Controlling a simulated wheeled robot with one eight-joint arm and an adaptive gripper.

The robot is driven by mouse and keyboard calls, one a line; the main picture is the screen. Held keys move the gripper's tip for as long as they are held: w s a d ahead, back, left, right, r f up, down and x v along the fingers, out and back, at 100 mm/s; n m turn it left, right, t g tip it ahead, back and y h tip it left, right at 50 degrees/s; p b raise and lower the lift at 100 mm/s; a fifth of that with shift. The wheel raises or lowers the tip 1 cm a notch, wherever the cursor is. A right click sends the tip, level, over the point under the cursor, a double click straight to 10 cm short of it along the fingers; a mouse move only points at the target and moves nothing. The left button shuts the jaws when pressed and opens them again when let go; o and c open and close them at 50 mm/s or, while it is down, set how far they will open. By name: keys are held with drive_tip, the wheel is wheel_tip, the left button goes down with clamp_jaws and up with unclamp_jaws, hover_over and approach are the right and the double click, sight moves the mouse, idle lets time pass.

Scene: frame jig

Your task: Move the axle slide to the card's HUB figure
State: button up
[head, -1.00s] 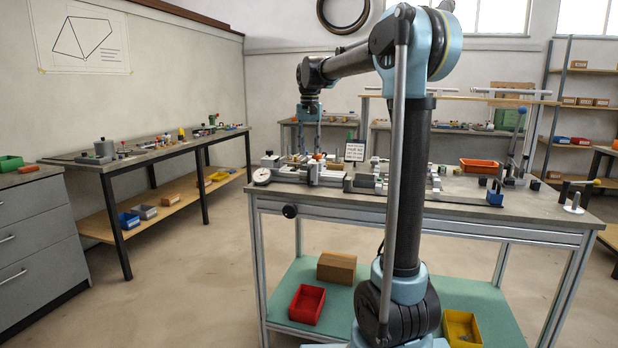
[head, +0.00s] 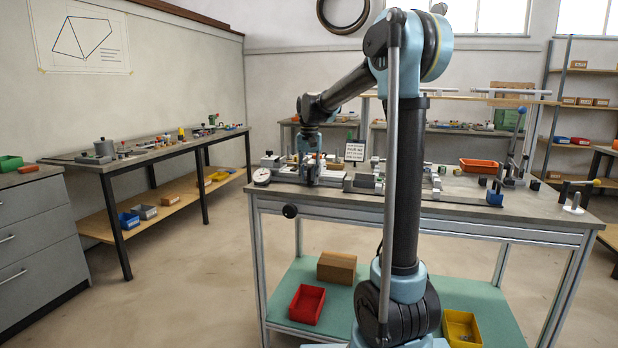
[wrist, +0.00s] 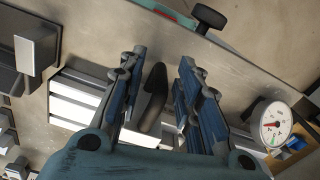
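My gripper (head: 309,165) is low over the left part of the jig on the near bench. In the wrist view my gripper (wrist: 164,58) is open, with blue fingers on either side of a dark upright knob (wrist: 152,92). There is a visible gap between the knob and each finger. The knob stands over a pale metal block and rails (wrist: 75,100); I cannot tell for sure that this is the axle slide. The card (head: 355,151) stands at the back of the jig; its figures are too small to read.
A round dial gauge (head: 261,176) sits at the jig's left end and also shows in the wrist view (wrist: 275,126). A black handwheel (head: 290,211) sticks out from the bench front. An orange tray (head: 479,165) and a blue-footed upright (head: 495,195) stand to the right.

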clamp_jaws()
drive_tip(key=d, duration=0.2)
drive_tip(key=s+d, duration=0.1)
drive_tip(key=d, duration=0.1)
drive_tip(key=s+d, duration=0.1)
drive_tip(key=d, duration=0.1)
drive_tip(key=shift+d, duration=0.1)
unclamp_jaws()
drive_tip(key=shift+r, duration=0.1)
wheel_tip(320, 180, up, 12)
idle(0.7)
